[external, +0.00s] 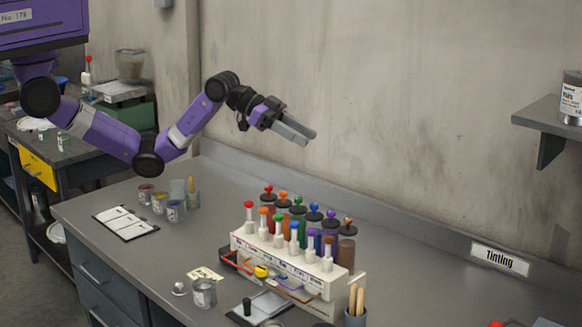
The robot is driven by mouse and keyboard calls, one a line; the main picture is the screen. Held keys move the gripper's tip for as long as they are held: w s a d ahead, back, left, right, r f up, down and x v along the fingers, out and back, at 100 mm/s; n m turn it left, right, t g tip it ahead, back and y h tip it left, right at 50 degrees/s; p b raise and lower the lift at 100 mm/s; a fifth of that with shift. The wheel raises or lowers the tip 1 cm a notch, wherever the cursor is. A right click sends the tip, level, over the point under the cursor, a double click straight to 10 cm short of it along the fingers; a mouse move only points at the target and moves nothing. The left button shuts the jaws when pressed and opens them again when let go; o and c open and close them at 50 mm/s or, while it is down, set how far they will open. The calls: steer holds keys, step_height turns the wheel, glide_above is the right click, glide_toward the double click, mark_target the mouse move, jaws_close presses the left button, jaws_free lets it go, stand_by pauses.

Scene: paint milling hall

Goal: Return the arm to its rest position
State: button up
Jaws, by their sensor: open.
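My arm (178,128) reaches in from the upper left in the external view, bent at the elbow. My gripper (301,134) hangs in the air above the back of the grey workbench (410,262), pointing right and slightly down. Its grey fingers are open, and nothing shows between them. It is above and clear of the rack of colored bottles (290,262). The gap between the fingers is seen from the side and is hard to make out.
Several small paint pots (175,211) and a clipboard (126,222) stand left on the bench. A metal can (203,293) and a cup of wooden sticks (355,318) are near the front. A wall shelf (545,128) juts out at right. The air around my gripper is clear.

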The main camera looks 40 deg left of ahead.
steer(key=a+f+n+t+y, duration=0.1)
steer(key=a+f+n+t, duration=0.3)
steer(key=a, duration=0.6)
steer(key=s+a+f+n+t+y, duration=0.1)
steer(key=a+f+n+t, duration=0.35)
steer(key=a, duration=0.65)
steer(key=a+f+n+t+y, duration=0.1)
steer(key=a+f+n+t, duration=0.3)
steer(key=a, duration=0.6)
steer(key=s+a+f+n+t+y, duration=0.1)
steer(key=s+a+f+y, duration=0.2)
steer(key=s+a, duration=0.5)
steer(key=s+a+f+t+y, duration=0.1)
steer(key=s+a+f+y, duration=0.2)
steer(key=s+a, duration=0.45)
steer(key=s+a+f+g+y, duration=0.1)
steer(key=s+a+f+g, duration=0.1)
steer(key=s, duration=0.4)
steer(key=s+a+f+g+y+b, duration=0.1)
steer(key=s+a+f+g+y, duration=0.1)
steer(key=s+a+f, duration=0.2)
steer(key=s+a, duration=0.3)
steer(key=shift+s+a, duration=0.15)
steer(key=shift+s, duration=0.1)
steer(key=shift+n, duration=0.25)
